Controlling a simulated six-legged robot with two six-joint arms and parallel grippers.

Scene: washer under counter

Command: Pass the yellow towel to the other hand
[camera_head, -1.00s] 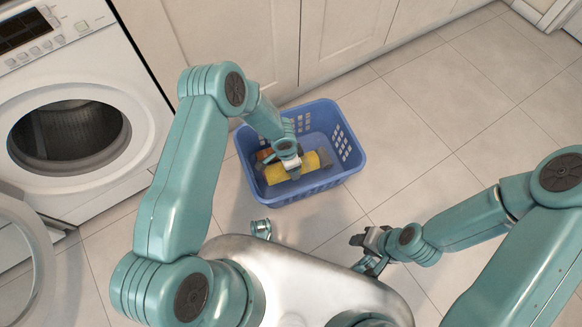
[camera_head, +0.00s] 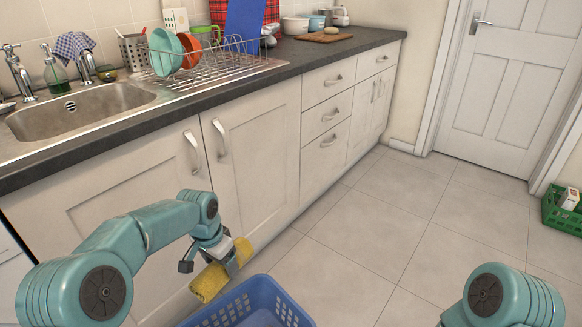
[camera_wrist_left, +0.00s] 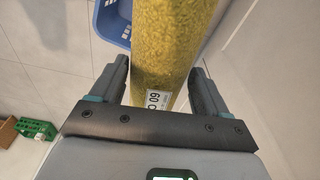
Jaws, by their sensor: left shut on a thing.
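The yellow towel (camera_head: 209,283) is rolled up and held in my left gripper (camera_head: 226,262), above and to the left of the blue basket. In the left wrist view the towel (camera_wrist_left: 172,45) lies between the two fingers, with a white label near the palm. My left gripper (camera_wrist_left: 158,88) is shut on it. My right gripper is out of view; only part of my right arm shows at the lower right of the head view.
The blue basket (camera_head: 238,303) stands on the floor at the bottom of the head view. White cupboards (camera_head: 262,150) under the dark counter (camera_head: 290,72) are close behind the towel. A green crate (camera_head: 563,212) stands far right. The tiled floor (camera_head: 380,225) between is clear.

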